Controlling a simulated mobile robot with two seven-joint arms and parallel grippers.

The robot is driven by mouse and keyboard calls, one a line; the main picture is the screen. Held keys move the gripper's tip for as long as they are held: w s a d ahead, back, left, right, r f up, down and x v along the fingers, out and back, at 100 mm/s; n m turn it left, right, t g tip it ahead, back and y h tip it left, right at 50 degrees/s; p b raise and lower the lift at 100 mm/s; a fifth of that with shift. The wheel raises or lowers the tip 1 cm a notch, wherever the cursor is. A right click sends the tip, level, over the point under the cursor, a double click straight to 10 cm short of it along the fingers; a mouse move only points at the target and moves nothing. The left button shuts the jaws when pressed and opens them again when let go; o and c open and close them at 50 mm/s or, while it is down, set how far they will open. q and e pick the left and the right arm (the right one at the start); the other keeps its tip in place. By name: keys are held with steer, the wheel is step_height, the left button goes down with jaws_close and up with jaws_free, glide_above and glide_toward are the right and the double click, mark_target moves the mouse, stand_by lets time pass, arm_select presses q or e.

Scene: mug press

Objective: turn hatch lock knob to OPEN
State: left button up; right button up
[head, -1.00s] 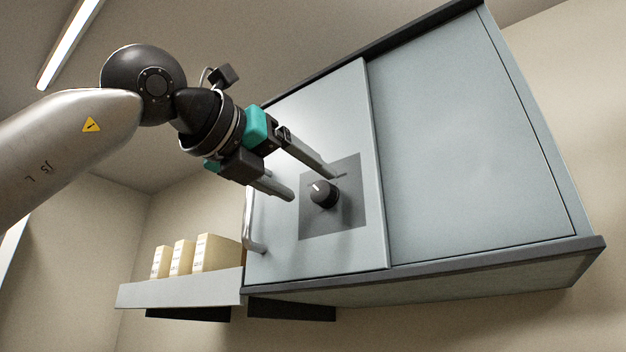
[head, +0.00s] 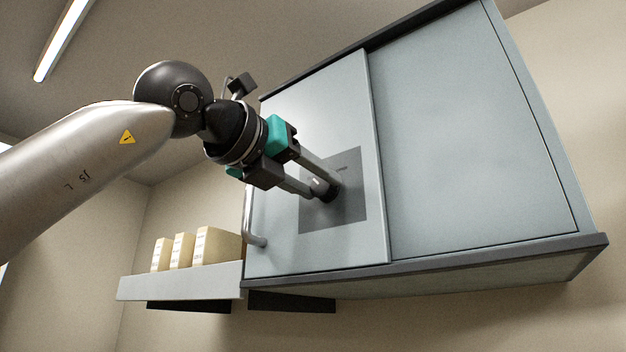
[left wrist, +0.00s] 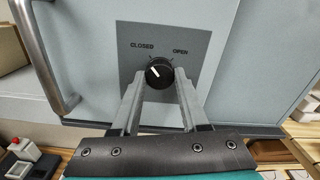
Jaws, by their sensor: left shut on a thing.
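The hatch lock knob (left wrist: 158,70) is black and round with a white pointer line. It sits on a dark grey plate (left wrist: 197,44) marked CLOSED at left and OPEN at right. The pointer is tilted up and left, toward the CLOSED side. My left gripper (left wrist: 159,82) is shut on the knob, one finger on each side. In the head view the left gripper (head: 324,188) reaches the plate from the left, and its fingers hide most of the knob (head: 329,195). My right gripper is in neither view.
The plate is on a pale blue hatch door (head: 285,245) with a metal bar handle (head: 250,220) at its left edge. A larger panel (head: 460,140) lies to the right. Several cream boxes (head: 215,246) stand on a shelf (head: 180,287) at lower left.

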arm_select(q)
jaws_close()
steer(key=m+p, duration=0.1)
steer(key=m, duration=0.3)
steer(key=m+p, duration=0.1)
steer(key=m, duration=0.2)
steer(key=shift+m, duration=0.3)
steer(key=m+p, duration=0.1)
steer(key=m, duration=0.3)
steer(key=shift+r, duration=0.1)
steer(key=shift+m+p, duration=0.8)
steer(key=shift+m, duration=1.3)
